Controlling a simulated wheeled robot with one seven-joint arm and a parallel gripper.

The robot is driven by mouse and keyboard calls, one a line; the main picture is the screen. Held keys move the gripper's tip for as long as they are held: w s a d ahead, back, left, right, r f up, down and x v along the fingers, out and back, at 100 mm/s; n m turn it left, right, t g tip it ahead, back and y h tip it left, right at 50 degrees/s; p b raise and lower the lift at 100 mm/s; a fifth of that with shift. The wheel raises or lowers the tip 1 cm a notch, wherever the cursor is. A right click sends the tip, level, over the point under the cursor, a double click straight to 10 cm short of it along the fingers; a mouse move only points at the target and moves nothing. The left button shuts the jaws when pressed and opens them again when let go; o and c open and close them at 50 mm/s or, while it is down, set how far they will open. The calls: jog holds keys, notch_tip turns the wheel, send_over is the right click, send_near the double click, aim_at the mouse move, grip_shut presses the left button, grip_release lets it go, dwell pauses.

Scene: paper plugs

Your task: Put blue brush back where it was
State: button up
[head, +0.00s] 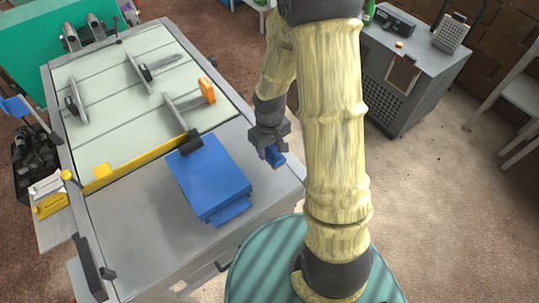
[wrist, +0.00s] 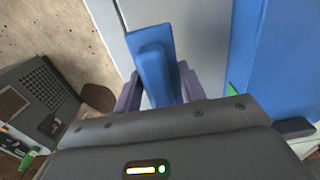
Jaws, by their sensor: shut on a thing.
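My gripper (head: 268,143) is shut on the blue brush (head: 275,157), above the right edge of the grey worktable (head: 125,235). In the wrist view the brush (wrist: 153,62) stands out between the two purple-grey fingers of my gripper (wrist: 160,90), with the grey table surface behind it. Its lower part is hidden by the fingers and the gripper body. Whether the brush touches the table cannot be told.
A large blue box (head: 208,175) lies on the table just left of my gripper; it also shows in the wrist view (wrist: 285,55). Tools and a yellow bar (head: 135,162) lie beyond it. A grey cabinet (head: 405,85) stands back right. The table's front left surface is clear.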

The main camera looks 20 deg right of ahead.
aim_at(270, 156)
jog(key=shift+f, duration=2.1)
jog(key=shift+f, duration=0.1)
jog(key=o, duration=0.9)
jog(key=shift+o, duration=0.2)
